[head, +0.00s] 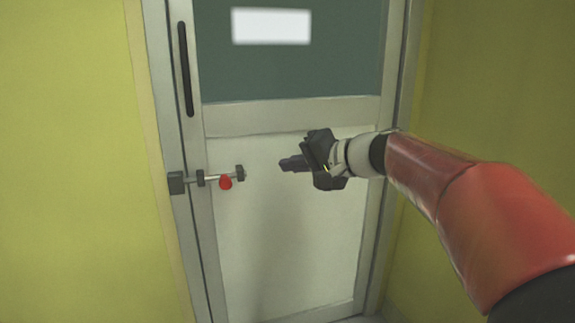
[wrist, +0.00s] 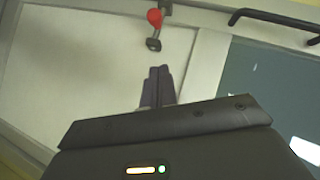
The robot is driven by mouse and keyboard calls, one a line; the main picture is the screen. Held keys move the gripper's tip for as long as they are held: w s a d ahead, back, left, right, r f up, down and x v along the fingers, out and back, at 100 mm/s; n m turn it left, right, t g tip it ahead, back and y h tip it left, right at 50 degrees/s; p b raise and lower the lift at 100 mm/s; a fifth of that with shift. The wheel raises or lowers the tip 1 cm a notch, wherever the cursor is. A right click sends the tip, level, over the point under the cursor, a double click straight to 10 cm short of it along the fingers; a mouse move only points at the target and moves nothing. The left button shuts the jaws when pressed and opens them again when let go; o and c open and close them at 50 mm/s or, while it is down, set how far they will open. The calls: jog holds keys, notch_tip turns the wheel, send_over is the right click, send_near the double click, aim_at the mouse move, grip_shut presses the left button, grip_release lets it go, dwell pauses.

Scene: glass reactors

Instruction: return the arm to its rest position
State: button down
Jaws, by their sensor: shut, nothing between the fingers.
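My gripper (head: 284,164) is at the end of my red and white arm, which reaches in from the right in the head view. Its dark fingers are shut together and empty, and they point left toward a bolt latch (head: 205,179) with a red knob (head: 225,183). A gap shows between the fingertips and the latch's right end. In the wrist view my gripper (wrist: 160,72) shows as two fingers side by side, with the red knob (wrist: 154,17) and the latch end (wrist: 153,44) beyond them.
A door (head: 285,215) with a pale lower panel and a dark upper pane (head: 300,75) stands ahead. A vertical black handle (head: 185,70) is at its left edge. Yellow-green walls (head: 65,160) flank it on both sides.

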jog(key=shift+s, duration=0.1)
jog(key=s+d+f+n+g+h+p, duration=0.1)
jog(key=s+d+f+h+p, duration=0.2)
jog(key=s, duration=0.6)
jog(key=s+d+f+n+g+h+p, duration=0.1)
jog(key=s+d+f+h+p, duration=0.2)
jog(key=s, duration=0.6)
jog(key=s+d+f+n+h+p, duration=0.1)
jog(key=s+d+f+h+p, duration=0.2)
jog(key=s+d, duration=0.4)
jog(key=s+h+p, duration=0.1)
jog(key=s+h, duration=0.1)
jog(key=s, duration=0.1)
jog(key=shift+f+g, duration=0.2)
jog(key=shift+g, duration=0.2)
jog(key=shift+s+d, duration=0.1)
